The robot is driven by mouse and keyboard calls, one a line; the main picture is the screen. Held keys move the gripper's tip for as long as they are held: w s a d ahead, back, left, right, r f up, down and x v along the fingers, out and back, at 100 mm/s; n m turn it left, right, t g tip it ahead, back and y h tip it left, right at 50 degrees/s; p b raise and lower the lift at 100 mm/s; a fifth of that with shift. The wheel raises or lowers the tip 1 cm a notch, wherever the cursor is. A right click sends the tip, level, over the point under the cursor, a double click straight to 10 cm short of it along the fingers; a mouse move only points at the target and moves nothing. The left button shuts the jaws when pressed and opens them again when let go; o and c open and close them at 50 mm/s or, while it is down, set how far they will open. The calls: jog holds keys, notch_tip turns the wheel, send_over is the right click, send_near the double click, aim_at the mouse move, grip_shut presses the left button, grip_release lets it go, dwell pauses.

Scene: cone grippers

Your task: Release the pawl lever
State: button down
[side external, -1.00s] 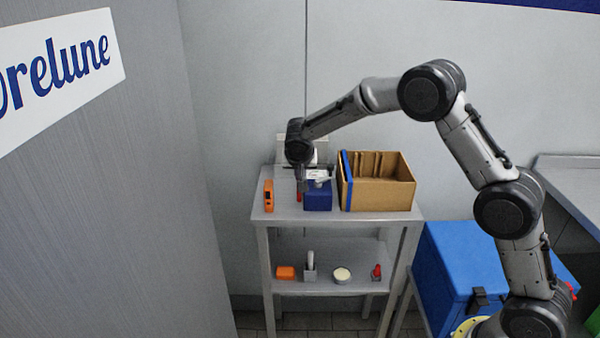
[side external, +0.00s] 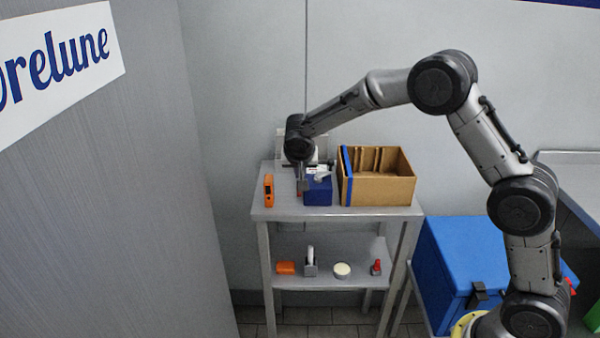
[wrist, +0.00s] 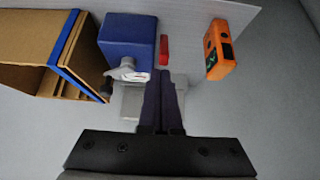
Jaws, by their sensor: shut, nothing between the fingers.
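A blue box (side external: 317,192) stands on the top shelf of a grey cart. A light grey lever-like part (side external: 322,176) sits at its top; in the wrist view this grey part (wrist: 127,70) shows at the box's near face, by a white dial-like patch. I cannot tell for sure whether it is the pawl lever. My gripper (side external: 303,188) points down just left of the box. In the wrist view its dark fingers (wrist: 164,78) are together and empty, close beside the grey part; contact is unclear. A red piece (wrist: 164,50) lies beyond the fingertips, right of the box.
An open cardboard box (side external: 385,190) with a blue edge stands right of the blue box. An orange device (side external: 268,191) is at the left. A pale grey fixture (wrist: 131,103) lies under the fingers. The lower shelf (side external: 325,281) holds several small items.

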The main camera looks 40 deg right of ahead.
jog(key=s+a+r, duration=0.4)
jog(key=s+a, duration=0.2)
jog(key=shift+s+a+r, duration=0.2)
jog(key=shift+r, duration=0.05)
dwell(0.3)
